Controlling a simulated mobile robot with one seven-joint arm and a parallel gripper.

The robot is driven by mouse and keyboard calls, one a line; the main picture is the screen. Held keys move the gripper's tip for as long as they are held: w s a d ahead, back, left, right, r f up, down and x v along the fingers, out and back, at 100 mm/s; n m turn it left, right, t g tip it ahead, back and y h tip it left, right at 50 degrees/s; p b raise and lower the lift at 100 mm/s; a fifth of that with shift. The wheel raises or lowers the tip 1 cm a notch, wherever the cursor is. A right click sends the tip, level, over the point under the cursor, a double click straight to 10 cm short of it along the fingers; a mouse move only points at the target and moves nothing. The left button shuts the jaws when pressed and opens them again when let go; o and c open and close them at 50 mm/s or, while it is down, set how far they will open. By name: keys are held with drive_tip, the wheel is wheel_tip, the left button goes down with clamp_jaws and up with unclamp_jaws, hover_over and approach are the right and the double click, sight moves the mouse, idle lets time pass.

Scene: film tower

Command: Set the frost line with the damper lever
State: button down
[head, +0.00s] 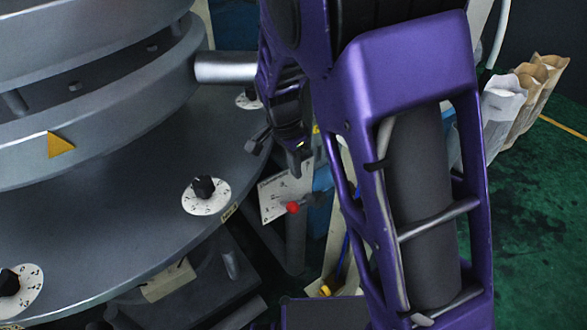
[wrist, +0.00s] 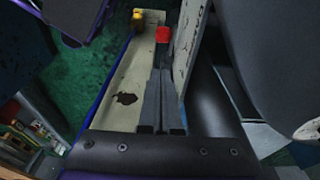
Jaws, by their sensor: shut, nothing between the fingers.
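The damper lever shows as a red knob (head: 292,207) on a dark stem, in front of a white scale plate (head: 270,205) below the round table's rim. My gripper (head: 296,172) points down just above the knob in the head view, with its fingers close together. In the wrist view the shut fingers (wrist: 160,75) run up toward the red knob (wrist: 163,34), which shows just past their tips. I cannot tell whether they touch it. The scale plate (wrist: 188,45) stands edge-on to the right of the fingers. The lever's pivot is hidden.
The grey round table (head: 120,235) carries white dials with black knobs (head: 205,196) and fills the left. A pale beam with a yellow object (wrist: 138,16) lies left of the fingers. Paper sacks (head: 505,105) stand on the green floor (head: 535,220) at right.

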sight(294, 205)
wheel_tip(294, 205, down, 10)
drive_tip(key=shift+d+r+b, duration=0.15)
drive_tip(key=shift+r+b, duration=0.05)
drive_tip(key=shift+b, duration=0.7)
drive_tip(key=shift+f, duration=0.4)
drive_tip(key=shift+s+a+f, duration=0.3)
drive_tip(key=shift+a+f, duration=0.1)
drive_tip(key=shift+a, duration=0.15)
drive_tip(key=shift+r, duration=0.1)
